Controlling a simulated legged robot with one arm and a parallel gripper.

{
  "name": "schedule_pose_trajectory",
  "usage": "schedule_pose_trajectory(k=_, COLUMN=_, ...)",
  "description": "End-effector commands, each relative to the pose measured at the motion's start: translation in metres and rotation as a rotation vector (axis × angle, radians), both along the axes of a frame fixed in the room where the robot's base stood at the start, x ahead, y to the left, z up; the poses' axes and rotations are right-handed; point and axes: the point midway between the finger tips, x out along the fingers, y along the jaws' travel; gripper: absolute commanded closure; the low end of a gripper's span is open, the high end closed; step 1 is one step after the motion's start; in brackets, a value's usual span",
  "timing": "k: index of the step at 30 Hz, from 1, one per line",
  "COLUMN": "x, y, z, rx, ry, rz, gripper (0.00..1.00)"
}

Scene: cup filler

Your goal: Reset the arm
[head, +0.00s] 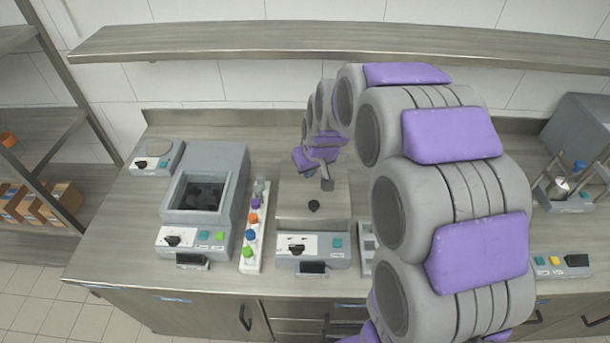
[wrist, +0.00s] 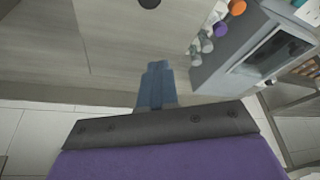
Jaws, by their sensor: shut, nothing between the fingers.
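My gripper (head: 327,184) hangs at the end of my grey and purple arm, above the middle machine (head: 311,200) in the head view. Its fingers are together with nothing between them. In the wrist view the shut blue-grey fingers (wrist: 156,88) point over a flat wooden-looking surface. The arm curves from the lower right up and over the counter, hiding part of the bench behind it. A small dark knob (head: 314,206) on the machine's top lies just below the gripper, apart from it.
A grey machine with a dark open basin (head: 203,192) stands at left. A white rack (head: 251,239) of coloured-top items stands between the machines. A small scale-like device (head: 157,158) sits further left. A shelf (head: 330,42) runs above. Another device (head: 562,262) sits at right.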

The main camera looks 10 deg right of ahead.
Motion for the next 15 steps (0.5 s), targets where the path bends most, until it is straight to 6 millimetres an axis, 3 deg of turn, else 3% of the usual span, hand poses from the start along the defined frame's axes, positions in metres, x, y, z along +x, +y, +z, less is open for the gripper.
schedule_pose_trajectory(k=5, x=-0.013, y=0.0, z=0.017, rx=-0.002, ry=0.011, rz=-0.004, gripper=1.0)
schedule_pose_trajectory(k=7, x=-0.029, y=-0.001, z=0.023, rx=-0.001, ry=0.031, rz=-0.011, gripper=1.0)
schedule_pose_trajectory(k=11, x=-0.078, y=-0.004, z=0.036, rx=-0.001, ry=0.097, rz=-0.038, gripper=1.0)
schedule_pose_trajectory(k=15, x=-0.142, y=-0.01, z=0.048, rx=-0.008, ry=0.191, rz=-0.076, gripper=1.0)
